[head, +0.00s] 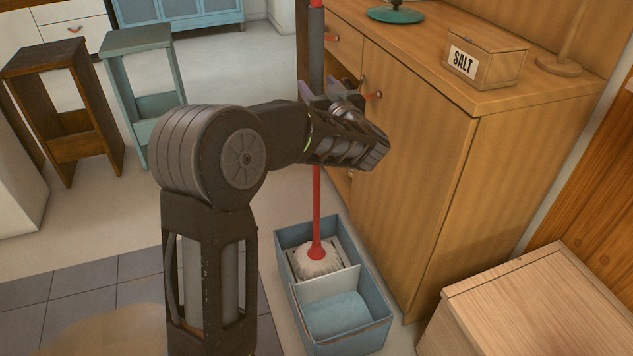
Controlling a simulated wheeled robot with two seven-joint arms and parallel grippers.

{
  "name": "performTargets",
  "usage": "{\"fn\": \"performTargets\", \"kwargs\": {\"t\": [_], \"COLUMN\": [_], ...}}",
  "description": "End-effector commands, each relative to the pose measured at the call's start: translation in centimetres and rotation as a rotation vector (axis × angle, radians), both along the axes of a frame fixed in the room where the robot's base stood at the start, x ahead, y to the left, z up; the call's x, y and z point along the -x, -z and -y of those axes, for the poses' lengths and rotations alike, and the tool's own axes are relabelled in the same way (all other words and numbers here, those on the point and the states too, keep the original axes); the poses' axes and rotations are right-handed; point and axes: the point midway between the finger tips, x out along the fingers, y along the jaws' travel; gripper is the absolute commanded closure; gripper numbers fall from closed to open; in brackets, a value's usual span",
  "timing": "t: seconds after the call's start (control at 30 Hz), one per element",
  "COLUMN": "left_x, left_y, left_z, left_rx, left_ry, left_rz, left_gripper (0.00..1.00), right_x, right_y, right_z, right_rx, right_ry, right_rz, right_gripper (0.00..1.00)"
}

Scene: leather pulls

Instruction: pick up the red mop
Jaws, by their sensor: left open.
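The red mop (317,205) stands upright with its white head in one compartment of a blue two-part bucket (283,264). Its handle has a thin red lower shaft, a dark grey upper section and a red tip at the top edge of the view. My left gripper (322,91) is open at the handle, near the lower end of the grey section. Its fingers appear to lie on either side of the handle, but the wrist hides part of this, and I cannot tell whether they touch it. My right gripper is not in view.
A wooden cabinet (418,150) with leather pulls stands close to the right of the mop. A salt box (487,65) sits on its top. A wooden box (540,305) is at lower right. Brown (68,110) and teal (140,85) stools stand left. Floor between is clear.

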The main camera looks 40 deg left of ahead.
Motion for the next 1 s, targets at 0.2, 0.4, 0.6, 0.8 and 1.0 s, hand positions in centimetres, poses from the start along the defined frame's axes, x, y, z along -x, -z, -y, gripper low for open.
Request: {"fn": "performTargets", "kwargs": {"t": [0.2, 0.4, 0.6, 0.8, 1.0], "left_x": [-1.7, -2.8, -2.9, -2.9, -2.9], "left_y": [0.2, 0.0, -0.1, -0.1, -0.1], "left_z": [-2.3, -4.0, -4.0, -4.0, -4.0], "left_rx": [-0.002, -0.001, -0.001, -0.001, -0.001], "left_ry": [-0.003, -0.001, -0.001, 0.0, 0.0], "left_rz": [0.001, -0.001, -0.001, -0.001, -0.001], "left_gripper": [0.47, 0.47, 0.47, 0.47, 0.47], "right_x": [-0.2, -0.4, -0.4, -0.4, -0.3], "right_y": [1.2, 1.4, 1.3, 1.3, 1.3], "right_z": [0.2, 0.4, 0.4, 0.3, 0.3], "right_rx": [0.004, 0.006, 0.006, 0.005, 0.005], "right_ry": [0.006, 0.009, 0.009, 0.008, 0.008], "right_rz": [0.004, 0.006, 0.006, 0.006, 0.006], "right_gripper": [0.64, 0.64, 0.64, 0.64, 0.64]}}
